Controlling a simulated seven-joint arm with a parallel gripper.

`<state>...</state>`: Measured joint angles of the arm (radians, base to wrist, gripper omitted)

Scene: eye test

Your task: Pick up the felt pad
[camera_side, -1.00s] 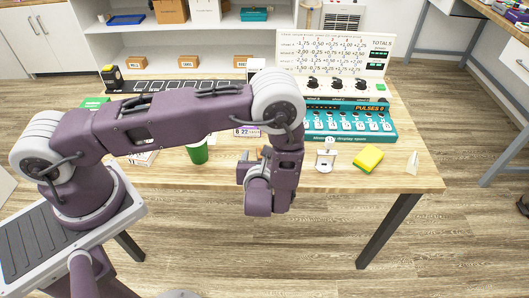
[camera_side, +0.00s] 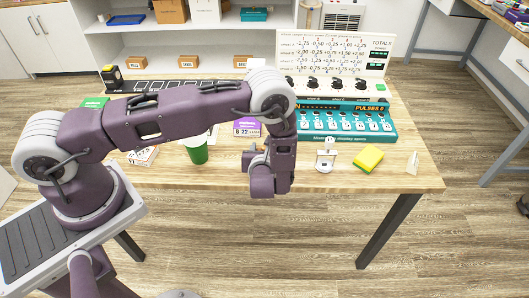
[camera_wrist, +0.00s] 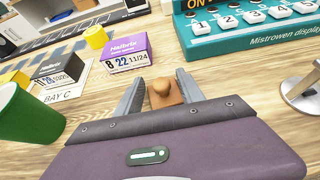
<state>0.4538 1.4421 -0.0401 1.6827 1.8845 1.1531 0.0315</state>
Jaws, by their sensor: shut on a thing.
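My gripper (camera_wrist: 160,98) has its two grey fingers on either side of a brown block with a round knob on top (camera_wrist: 162,91), apparently the felt pad. The fingers are shut on its sides. In the side view my gripper (camera_side: 257,160) is over the table's front edge, left of the silver stand. The block cannot be made out there, as my wrist and arm cover it. Its underside is hidden in the wrist view, so I cannot tell its height above the table.
A purple box (camera_wrist: 126,55) stands just beyond the fingers. A green cup (camera_side: 197,152) is to the left. A silver stand (camera_side: 326,158) and a yellow sponge (camera_side: 368,158) are to the right. A teal key console (camera_side: 350,122) lies behind.

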